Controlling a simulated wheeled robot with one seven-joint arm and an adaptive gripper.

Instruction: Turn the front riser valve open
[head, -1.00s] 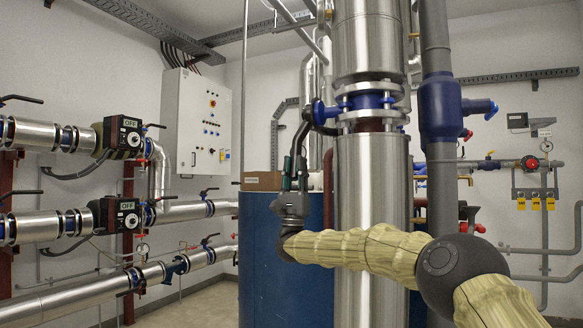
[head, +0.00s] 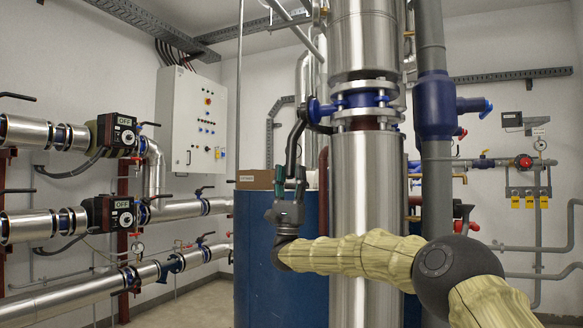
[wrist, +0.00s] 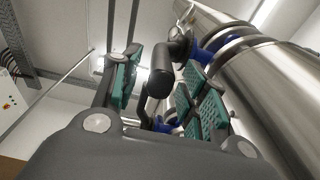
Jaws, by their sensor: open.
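The front riser valve (head: 365,100) is a blue valve between flanges on the thick silver riser. Its black lever (head: 293,145) comes out on the left and hangs down at a slant. My gripper (head: 290,177) is open, with its green-padded fingers pointing up around the lever's lower end. In the wrist view the lever's rounded black end (wrist: 160,80) shows between the open fingers (wrist: 158,92), with gaps visible beside it. The blue valve body also shows in the wrist view (wrist: 218,40). I cannot tell if any pad touches the lever.
A blue tank (head: 258,255) with a cardboard box (head: 255,180) on top stands behind my gripper. The silver riser (head: 362,215) is close on its right. Open space lies left of my gripper.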

